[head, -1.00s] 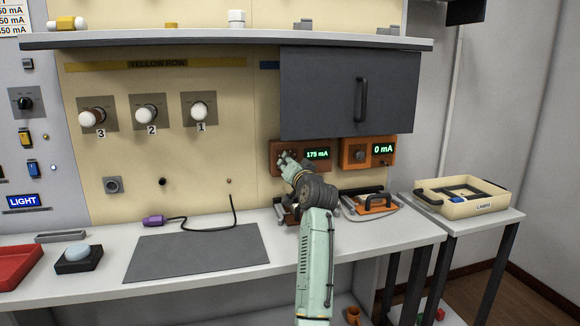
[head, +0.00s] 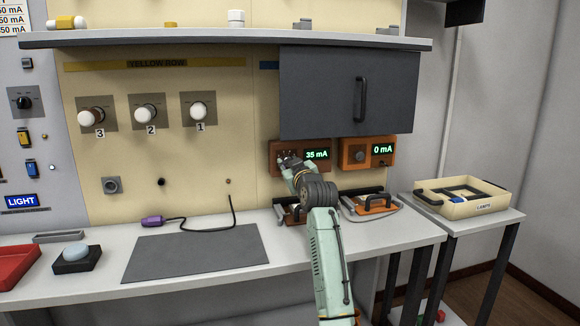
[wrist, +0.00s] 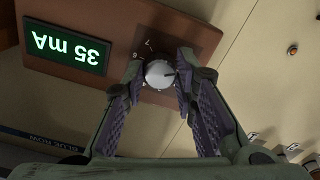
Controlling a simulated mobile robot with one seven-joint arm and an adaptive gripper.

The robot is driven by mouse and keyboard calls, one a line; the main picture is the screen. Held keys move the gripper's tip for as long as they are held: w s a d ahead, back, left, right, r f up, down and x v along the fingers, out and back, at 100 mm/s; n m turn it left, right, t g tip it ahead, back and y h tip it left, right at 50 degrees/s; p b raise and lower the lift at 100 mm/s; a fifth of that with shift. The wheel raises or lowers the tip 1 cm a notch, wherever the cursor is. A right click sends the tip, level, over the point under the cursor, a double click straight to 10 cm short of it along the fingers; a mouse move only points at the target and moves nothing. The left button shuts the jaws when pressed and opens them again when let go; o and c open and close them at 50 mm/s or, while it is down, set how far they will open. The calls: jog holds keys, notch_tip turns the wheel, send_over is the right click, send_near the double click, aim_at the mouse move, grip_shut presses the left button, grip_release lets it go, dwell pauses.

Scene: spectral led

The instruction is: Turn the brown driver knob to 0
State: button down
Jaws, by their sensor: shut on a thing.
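The brown driver (head: 272,156) is a box on the cream panel below the dark cabinet. Its green display (head: 317,154) reads 35 mA in the head view, and it shows upside down in the wrist view (wrist: 66,48). The driver's round, light grey knob (wrist: 159,74) has a dark mark on its face. My gripper (wrist: 160,82) is shut on the knob, with one finger on each side of it. In the head view my gripper (head: 289,162) hides most of the knob.
An orange driver (head: 348,147) reading 0 mA sits just right. The dark cabinet (head: 330,90) overhangs both drivers. Below, two handled devices stand on the worktop, the right one (head: 372,205) clearer. A grey mat (head: 195,252) lies left. A cream tray (head: 470,208) stands on a side table.

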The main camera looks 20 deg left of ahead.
jog(key=shift+f+n, duration=0.1)
jog(key=shift+n, duration=1.4)
jog(key=c, duration=1.3)
grip_release()
jog(key=v, duration=1.2)
